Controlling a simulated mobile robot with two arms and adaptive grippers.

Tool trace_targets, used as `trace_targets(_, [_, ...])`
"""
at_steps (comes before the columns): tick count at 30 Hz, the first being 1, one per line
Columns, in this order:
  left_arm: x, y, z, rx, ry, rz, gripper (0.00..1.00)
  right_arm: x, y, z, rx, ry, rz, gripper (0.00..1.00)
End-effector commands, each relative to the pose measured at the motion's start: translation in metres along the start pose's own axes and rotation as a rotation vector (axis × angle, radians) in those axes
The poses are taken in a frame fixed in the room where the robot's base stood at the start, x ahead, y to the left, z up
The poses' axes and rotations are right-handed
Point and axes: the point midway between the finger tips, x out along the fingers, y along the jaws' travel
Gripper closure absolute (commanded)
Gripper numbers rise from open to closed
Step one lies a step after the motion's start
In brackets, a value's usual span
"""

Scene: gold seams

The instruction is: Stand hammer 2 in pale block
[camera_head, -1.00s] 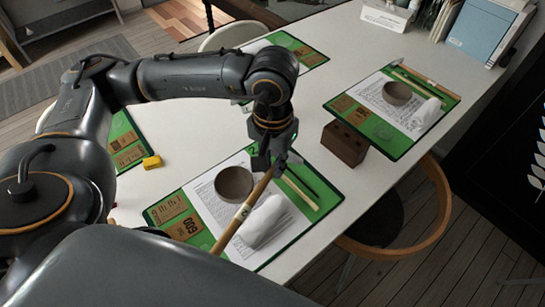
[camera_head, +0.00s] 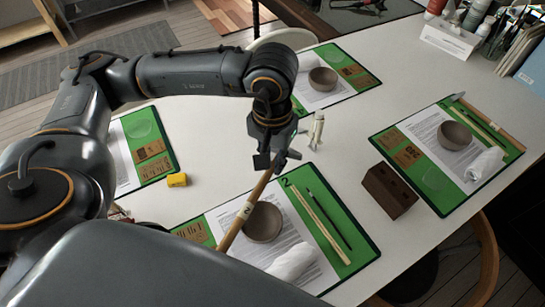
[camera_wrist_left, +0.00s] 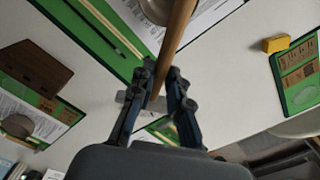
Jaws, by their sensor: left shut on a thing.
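Hammer 2 has a long wooden handle (camera_head: 233,229) with a pale band marked 2. My left gripper (camera_head: 276,158) is shut on it near its upper end, and the handle slants down to the lower left over the near mat. In the left wrist view the handle (camera_wrist_left: 177,32) runs up from between the fingers (camera_wrist_left: 158,92), with a grey metal piece, seemingly the head (camera_wrist_left: 128,98), beside them. A block with holes in its top (camera_head: 389,190) stands on the table to the right; it looks dark brown, not pale. It also shows in the left wrist view (camera_wrist_left: 34,68). My right gripper is out of view.
The near green mat (camera_head: 345,252) holds a bowl (camera_head: 262,222), sticks and a white cloth (camera_head: 292,262). Another mat with a bowl (camera_head: 454,135) and a hammer (camera_head: 492,122) lies right. A small pale figure (camera_head: 317,130) stands behind the gripper. A yellow block (camera_head: 177,180) lies left.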

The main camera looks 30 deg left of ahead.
Motion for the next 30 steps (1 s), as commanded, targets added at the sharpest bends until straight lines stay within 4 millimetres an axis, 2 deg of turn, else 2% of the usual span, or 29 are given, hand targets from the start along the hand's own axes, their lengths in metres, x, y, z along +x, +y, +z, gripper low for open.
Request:
trace_targets(12, [-0.008,0.004,0.003,-0.248,0.063,-0.009,1.0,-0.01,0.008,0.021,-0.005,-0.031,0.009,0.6])
trace_targets(17, [-0.013,0.006,0.005,-0.397,0.103,-0.024,1.0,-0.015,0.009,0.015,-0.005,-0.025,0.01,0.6])
trace_targets(22, [-0.021,0.01,0.006,-0.61,0.164,-0.056,1.0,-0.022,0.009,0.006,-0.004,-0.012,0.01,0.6])
trace_targets(30, [-0.035,0.014,0.005,-0.964,0.264,-0.146,1.0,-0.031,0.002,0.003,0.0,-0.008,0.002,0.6])
